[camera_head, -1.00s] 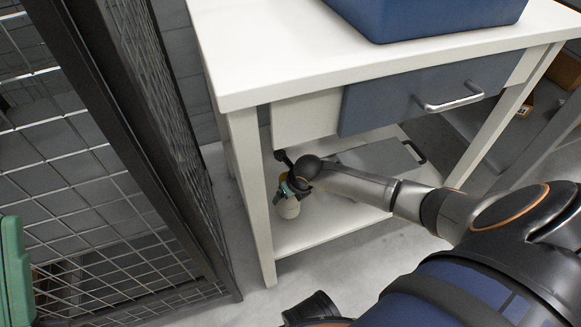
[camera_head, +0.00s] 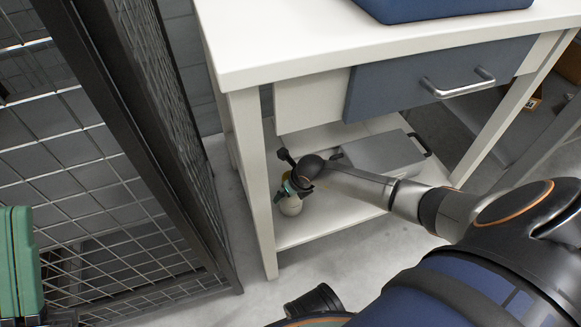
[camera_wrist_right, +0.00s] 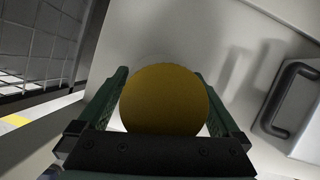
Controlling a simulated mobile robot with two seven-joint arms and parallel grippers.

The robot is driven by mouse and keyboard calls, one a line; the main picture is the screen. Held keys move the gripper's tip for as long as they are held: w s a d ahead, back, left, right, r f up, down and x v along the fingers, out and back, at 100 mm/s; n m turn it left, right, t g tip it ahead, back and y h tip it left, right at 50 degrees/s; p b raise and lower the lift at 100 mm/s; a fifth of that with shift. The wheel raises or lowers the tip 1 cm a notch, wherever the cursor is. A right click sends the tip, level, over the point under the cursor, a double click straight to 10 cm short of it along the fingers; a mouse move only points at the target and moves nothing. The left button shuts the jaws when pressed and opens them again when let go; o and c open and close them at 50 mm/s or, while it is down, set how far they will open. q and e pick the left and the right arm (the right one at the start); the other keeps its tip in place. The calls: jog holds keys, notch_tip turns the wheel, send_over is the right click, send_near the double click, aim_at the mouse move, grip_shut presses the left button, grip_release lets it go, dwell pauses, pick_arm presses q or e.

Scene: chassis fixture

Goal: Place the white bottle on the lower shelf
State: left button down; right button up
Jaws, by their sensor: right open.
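The white bottle (camera_head: 290,206) with a yellow cap is at the left end of the white lower shelf (camera_head: 325,222), near the table's front left leg. It looks upright on the shelf, though its base contact is hard to see. My right gripper (camera_head: 299,186) is around its upper part. In the right wrist view the round yellow cap (camera_wrist_right: 165,100) lies between the two green fingers of the right gripper (camera_wrist_right: 168,108), which are open and close to its sides.
A grey case (camera_head: 382,158) with a black handle lies on the shelf right of the bottle. A blue drawer (camera_head: 440,75) and white tabletop (camera_head: 300,52) are above, carrying a blue bin (camera_head: 440,8). A dark mesh cage (camera_head: 165,130) stands close on the left.

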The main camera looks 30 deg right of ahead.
pick_arm(q)
notch_tip(320, 180, up, 8)
jog(key=p, duration=0.6)
jog(key=shift+s+a+f+t+p, duration=0.2)
jog(key=shift+s+a+t+p, duration=0.1)
jog(key=shift+a+p, duration=0.1)
pick_arm(e)
jog(key=v, duration=1.2)
pick_arm(q)
jog(key=shift+w, duration=0.1)
pick_arm(e)
jog(key=shift+r, duration=0.1)
